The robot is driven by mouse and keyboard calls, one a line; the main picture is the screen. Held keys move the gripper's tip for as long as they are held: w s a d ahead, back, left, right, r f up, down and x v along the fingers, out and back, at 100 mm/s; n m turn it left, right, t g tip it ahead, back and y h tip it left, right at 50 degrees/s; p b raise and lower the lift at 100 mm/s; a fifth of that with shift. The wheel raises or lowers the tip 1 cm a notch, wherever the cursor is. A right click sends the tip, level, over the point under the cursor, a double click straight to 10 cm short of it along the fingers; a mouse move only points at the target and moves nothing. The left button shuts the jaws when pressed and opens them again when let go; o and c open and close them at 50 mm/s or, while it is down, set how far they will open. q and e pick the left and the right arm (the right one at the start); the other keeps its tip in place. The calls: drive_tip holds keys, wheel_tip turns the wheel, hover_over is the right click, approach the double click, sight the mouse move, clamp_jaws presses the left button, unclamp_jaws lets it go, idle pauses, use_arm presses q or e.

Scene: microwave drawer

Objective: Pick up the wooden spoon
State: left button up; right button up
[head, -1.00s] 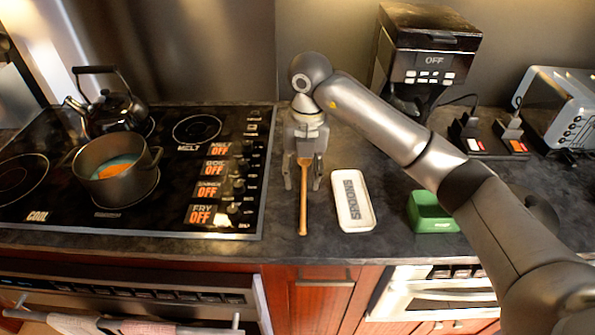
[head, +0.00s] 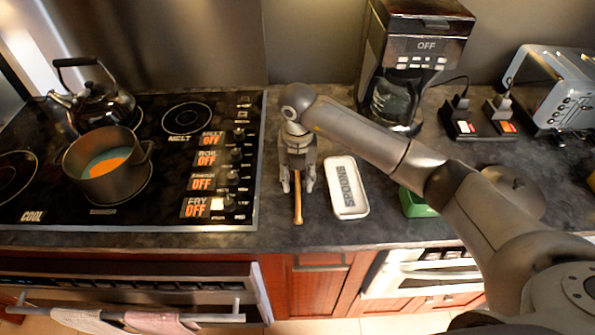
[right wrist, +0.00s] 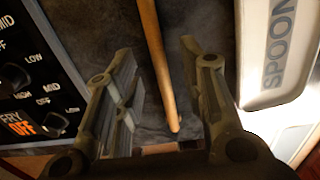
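The wooden spoon (head: 298,207) lies on the dark counter between the stove and the spoon rest. Its handle points toward the front edge, and its upper part is hidden under my right gripper (head: 297,188). That gripper points down with its fingers apart, one on each side of the handle. In the right wrist view the spoon's handle (right wrist: 158,70) runs between the two open fingers of the right gripper (right wrist: 157,50), with gaps on both sides. The spoon's head is out of that view. My left gripper is not in view.
A white spoon rest (head: 347,188) lies close on the right. A green block (head: 414,203) is partly behind my arm. The stove (head: 120,215) with a pot (head: 105,170) and kettle (head: 95,105) is on the left. A coffee maker (head: 415,60) stands behind.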

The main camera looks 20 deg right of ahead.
drive_tip(key=shift+f, duration=0.85)
drive_tip(key=shift+r, duration=0.1)
clamp_jaws()
drive_tip(key=shift+r, duration=0.1)
